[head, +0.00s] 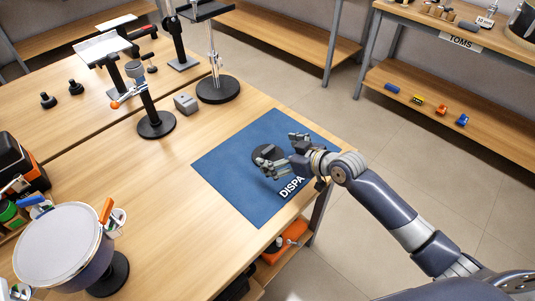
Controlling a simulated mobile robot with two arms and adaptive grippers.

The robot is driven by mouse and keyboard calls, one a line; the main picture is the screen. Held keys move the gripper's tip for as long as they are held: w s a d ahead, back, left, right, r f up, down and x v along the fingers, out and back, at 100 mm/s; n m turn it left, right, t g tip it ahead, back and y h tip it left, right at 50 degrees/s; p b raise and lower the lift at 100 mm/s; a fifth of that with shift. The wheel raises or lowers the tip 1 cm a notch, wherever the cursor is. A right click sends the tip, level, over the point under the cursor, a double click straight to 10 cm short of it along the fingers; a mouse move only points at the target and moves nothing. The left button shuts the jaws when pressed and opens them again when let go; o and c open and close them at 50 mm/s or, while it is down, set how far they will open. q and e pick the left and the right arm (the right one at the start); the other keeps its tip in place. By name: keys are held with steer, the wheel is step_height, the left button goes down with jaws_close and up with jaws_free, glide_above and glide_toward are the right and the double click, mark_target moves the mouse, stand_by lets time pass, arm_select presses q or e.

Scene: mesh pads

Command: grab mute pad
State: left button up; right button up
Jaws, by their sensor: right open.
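A dark round pad, which looks like the mute pad (263,152), lies on the blue mat (226,158) near the table's right edge. My right gripper (281,150) is open, with one finger on each side over the pad. It partly hides the pad, and I cannot tell whether the fingers touch it. The mat's lettering is partly covered by my gripper and reads "DISPA". My left gripper is not in view.
A large round drum pad (65,243) on a stand is at the lower left. A small grey block (186,103) and several black-based stands are beyond the mat. A shelf unit labelled "TOMS" (460,40) stands across the floor. Bare wood lies left of the mat.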

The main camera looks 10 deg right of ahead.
mark_target(270, 150)
steer(key=x, duration=0.5)
steer(key=shift+w+d+f, duration=0.15)
steer(key=shift+d, duration=0.15)
steer(key=shift+w+a+f, duration=0.1)
steer(key=shift+c, duration=0.2)
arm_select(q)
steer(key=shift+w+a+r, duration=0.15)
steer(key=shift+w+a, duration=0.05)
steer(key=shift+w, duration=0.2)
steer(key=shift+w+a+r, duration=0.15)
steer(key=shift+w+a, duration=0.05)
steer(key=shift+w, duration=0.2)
arm_select(e)
steer(key=c, duration=1)
